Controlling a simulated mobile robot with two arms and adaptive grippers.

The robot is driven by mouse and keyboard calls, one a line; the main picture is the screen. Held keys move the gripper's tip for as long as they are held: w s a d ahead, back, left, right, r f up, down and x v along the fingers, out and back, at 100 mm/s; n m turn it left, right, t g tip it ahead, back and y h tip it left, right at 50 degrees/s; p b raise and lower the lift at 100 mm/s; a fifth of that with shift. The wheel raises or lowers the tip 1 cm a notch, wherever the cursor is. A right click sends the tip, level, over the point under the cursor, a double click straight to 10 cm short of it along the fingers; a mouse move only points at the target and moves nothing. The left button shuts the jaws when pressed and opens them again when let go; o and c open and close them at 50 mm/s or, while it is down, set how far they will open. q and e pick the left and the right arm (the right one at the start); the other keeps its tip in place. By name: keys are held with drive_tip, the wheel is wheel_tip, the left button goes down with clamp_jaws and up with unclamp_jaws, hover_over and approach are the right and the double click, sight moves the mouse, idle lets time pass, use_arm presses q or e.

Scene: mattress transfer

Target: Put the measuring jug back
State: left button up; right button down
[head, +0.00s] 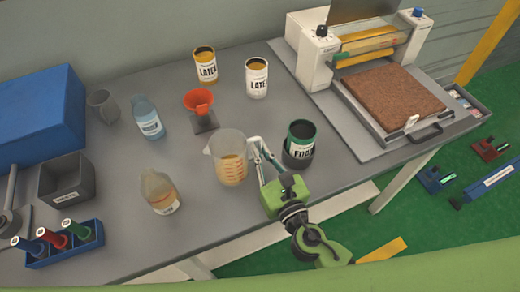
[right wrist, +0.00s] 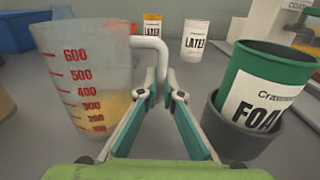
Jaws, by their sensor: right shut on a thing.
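The measuring jug (head: 229,160) is translucent with red graduation marks and an amber tint low down. It stands upright at the middle of the grey table; whether its base touches the table I cannot tell. My right gripper (head: 257,150) is at the jug's right side, shut on its handle. In the right wrist view the jug (right wrist: 85,85) fills the left, and its pale handle (right wrist: 151,44) runs down between the fingertips (right wrist: 160,80). My left gripper is not in view.
A green "FOAM" can (head: 301,135) in a dark holder stands close right of my gripper. An orange funnel (head: 199,101) on a stand is behind the jug. An amber bottle (head: 160,192) and blue bottle (head: 148,118) stand left. Two latex cans (head: 257,80) are behind.

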drive_tip(key=c, duration=2.2)
unclamp_jaws()
drive_tip(key=shift+f, duration=0.1)
drive_tip(key=shift+s, duration=0.25)
drive_tip(key=b+v, duration=0.3)
drive_tip(key=v, duration=0.7)
drive_tip(key=shift+s+d+b, duration=0.15)
drive_tip(key=shift+s+b, duration=0.2)
drive_tip(key=shift+s+d+r, duration=0.15)
drive_tip(key=shift+s+r, duration=0.1)
drive_tip(key=shift+s, duration=0.15)
